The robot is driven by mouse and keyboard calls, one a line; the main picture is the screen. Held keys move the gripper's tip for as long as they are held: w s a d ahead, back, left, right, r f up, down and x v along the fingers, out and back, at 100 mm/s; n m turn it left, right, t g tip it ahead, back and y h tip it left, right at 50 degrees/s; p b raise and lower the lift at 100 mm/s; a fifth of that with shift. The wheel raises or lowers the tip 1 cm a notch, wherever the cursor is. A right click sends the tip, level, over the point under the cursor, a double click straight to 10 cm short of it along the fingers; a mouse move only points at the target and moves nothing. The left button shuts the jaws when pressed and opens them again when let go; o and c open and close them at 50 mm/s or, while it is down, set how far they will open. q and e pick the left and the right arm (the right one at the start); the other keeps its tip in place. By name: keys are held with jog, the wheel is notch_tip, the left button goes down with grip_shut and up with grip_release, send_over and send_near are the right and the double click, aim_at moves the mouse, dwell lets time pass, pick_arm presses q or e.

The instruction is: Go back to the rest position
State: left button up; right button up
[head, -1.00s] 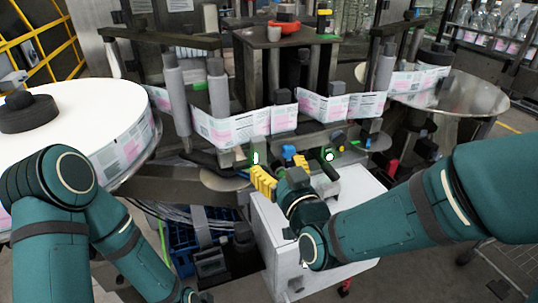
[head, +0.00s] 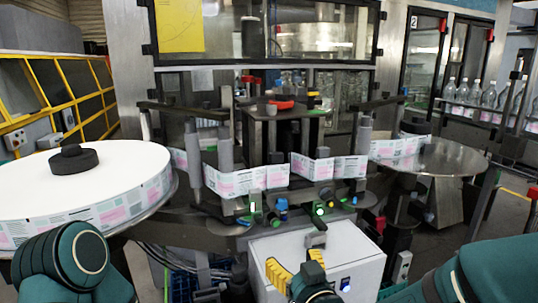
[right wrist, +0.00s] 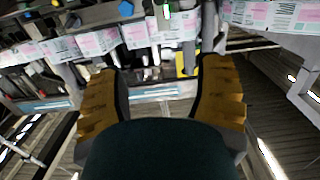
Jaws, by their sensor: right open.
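My right gripper (head: 294,262) shows at the bottom centre of the head view, in front of the white box. Its yellow fingers are apart with nothing between them. The right wrist view also shows the open right gripper (right wrist: 160,72), with the label strip (right wrist: 131,35) beyond the fingertips. My left arm shows at the bottom left of the head view, but its gripper is out of the picture. The reel labeller has a large white label reel (head: 60,186) on the left. Its printed label strip (head: 240,180) runs across the middle to a metal disc (head: 440,163) on the right.
A white box (head: 360,262) stands below the labeller's middle. Green-lit parts (head: 319,210) sit just above it. A yellow-framed fence (head: 75,100) is at the left. Bottles (head: 465,92) stand at the back right. Some grey floor is open at the right.

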notch_tip(320, 180, down, 12)
jog(key=w+d+r+m+g+h, duration=0.1)
jog(key=d+g+h, duration=0.1)
jog(key=g, duration=0.2)
pick_arm(q)
jog(key=shift+w+a+f, duration=0.1)
jog(key=shift+w+a, duration=0.05)
jog(key=shift+w, duration=0.25)
pick_arm(e)
jog(key=s+d+f+m+g, duration=0.1)
jog(key=s+f+m+g, duration=0.1)
jog(key=s+f+g, duration=0.3)
jog(key=s+d+f+m+g, duration=0.1)
jog(key=s+f+g, duration=0.4)
jog(key=f, duration=1.5)
jog(key=s+m, duration=0.1)
jog(key=s, duration=0.4)
jog(key=shift+s+d+f+g+y, duration=0.3)
jog(key=shift+s+d+g, duration=0.1)
